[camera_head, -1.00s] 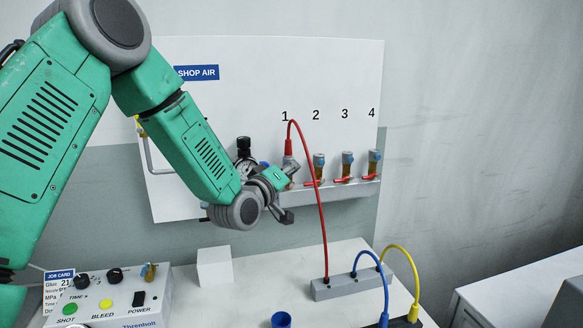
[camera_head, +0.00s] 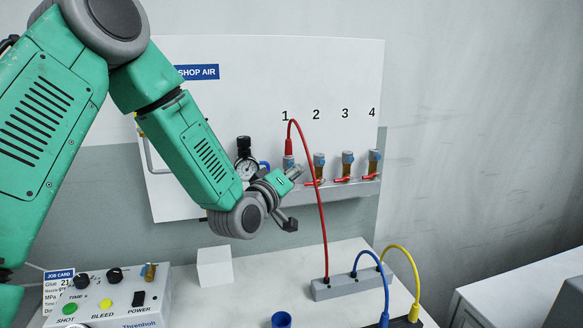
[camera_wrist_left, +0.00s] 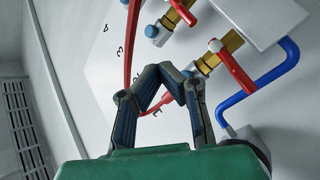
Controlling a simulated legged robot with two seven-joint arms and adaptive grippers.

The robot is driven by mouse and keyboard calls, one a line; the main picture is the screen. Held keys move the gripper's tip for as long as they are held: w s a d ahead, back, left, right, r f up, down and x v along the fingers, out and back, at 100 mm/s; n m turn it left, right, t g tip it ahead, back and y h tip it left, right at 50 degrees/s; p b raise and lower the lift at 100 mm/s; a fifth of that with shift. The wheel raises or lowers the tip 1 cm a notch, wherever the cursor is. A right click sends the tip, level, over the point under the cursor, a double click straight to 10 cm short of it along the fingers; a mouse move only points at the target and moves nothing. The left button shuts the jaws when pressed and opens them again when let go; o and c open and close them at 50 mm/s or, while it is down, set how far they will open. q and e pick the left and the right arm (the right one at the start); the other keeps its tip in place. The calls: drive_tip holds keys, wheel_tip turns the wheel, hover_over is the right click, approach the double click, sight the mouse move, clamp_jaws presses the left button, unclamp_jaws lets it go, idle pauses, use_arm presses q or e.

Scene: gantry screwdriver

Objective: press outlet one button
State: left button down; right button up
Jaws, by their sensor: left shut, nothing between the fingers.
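Outlet one (camera_head: 288,161) is under the number 1 on the shop air panel (camera_head: 230,120), with a blue collar and a red hose (camera_head: 314,165) plugged in on top. In the left wrist view, outlet one's red lever (camera_wrist_left: 232,68) and blue collar (camera_wrist_left: 189,73) show close to the fingers. My left gripper (camera_head: 295,172) is shut and empty, its tips just in front of the lower part of outlet one and hiding some of it. In the wrist view its fingertips (camera_wrist_left: 165,72) are together beside the collar. Contact cannot be told. My right gripper is not in view.
Outlets two (camera_head: 319,166), three (camera_head: 347,165) and four (camera_head: 374,162) stand to the right. A gauge (camera_head: 247,168) is left of outlet one. The red hose hangs to a grey block (camera_head: 345,286) on the table. A control box (camera_head: 115,297) and white cube (camera_head: 214,267) stand below.

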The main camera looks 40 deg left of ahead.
use_arm(q)
drive_tip(key=s+d, duration=0.2)
drive_tip(key=d, duration=0.1)
drive_tip(key=shift+s, duration=0.25)
drive_tip(key=shift+a, duration=0.1)
idle(0.6)
